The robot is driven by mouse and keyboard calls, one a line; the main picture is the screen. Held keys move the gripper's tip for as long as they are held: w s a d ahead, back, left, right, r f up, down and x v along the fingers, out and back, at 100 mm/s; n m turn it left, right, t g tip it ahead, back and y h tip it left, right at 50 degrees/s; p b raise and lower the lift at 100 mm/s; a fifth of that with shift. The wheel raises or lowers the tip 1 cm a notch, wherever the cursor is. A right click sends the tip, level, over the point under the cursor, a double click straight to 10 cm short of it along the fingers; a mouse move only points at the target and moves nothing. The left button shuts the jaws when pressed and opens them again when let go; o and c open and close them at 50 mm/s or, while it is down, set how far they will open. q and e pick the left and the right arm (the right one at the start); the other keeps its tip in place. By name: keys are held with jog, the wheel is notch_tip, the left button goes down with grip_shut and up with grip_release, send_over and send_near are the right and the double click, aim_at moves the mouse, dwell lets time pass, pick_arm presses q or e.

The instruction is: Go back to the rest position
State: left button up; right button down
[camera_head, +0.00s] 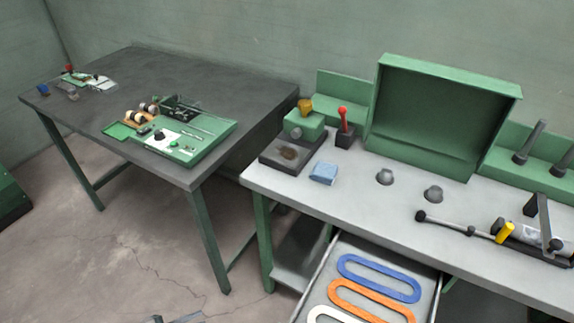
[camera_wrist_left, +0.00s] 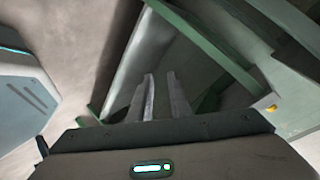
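My left gripper (camera_wrist_left: 160,76) shows in the left wrist view. Its two pale fingers stand apart with a narrow gap and nothing between them. The fingers point towards green frame bars and a dark surface, with no object near the tips. In the head view a small grey-blue part, likely my left gripper's tip (camera_head: 176,318), just shows at the bottom edge, over the floor. My right gripper is not in view.
A dark table (camera_head: 200,80) at left carries a green device (camera_head: 190,140). The pale workbench (camera_head: 380,205) at right carries a green open box (camera_head: 440,110), a blue cloth (camera_head: 323,173) and tools. Its drawer (camera_head: 432,285) is pulled out with coloured rings. Floor at lower left is clear.

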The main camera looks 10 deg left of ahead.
pick_arm(q)
jog(key=s+f+n+g+y, duration=0.25)
jog(key=s+f+n, duration=0.2)
jog(key=f, duration=0.45)
jog(key=s+f+n+g+y, duration=0.1)
jog(key=s+f+n+y, duration=0.4)
jog(key=f, duration=0.5)
jog(key=s+d+f+n+g, duration=0.1)
jog(key=s+d+f, duration=0.3)
jog(key=s, duration=0.5)
jog(key=s+d+f+n+g, duration=0.2)
jog(key=s+d+f+g, duration=0.2)
jog(key=s, duration=0.6)
jog(key=shift+d+f+h, duration=0.35)
jog(key=shift+d+f, duration=0.3)
jog(key=shift+d, duration=0.5)
jog(key=shift+s+n, duration=0.1)
jog(key=shift+n, duration=0.15)
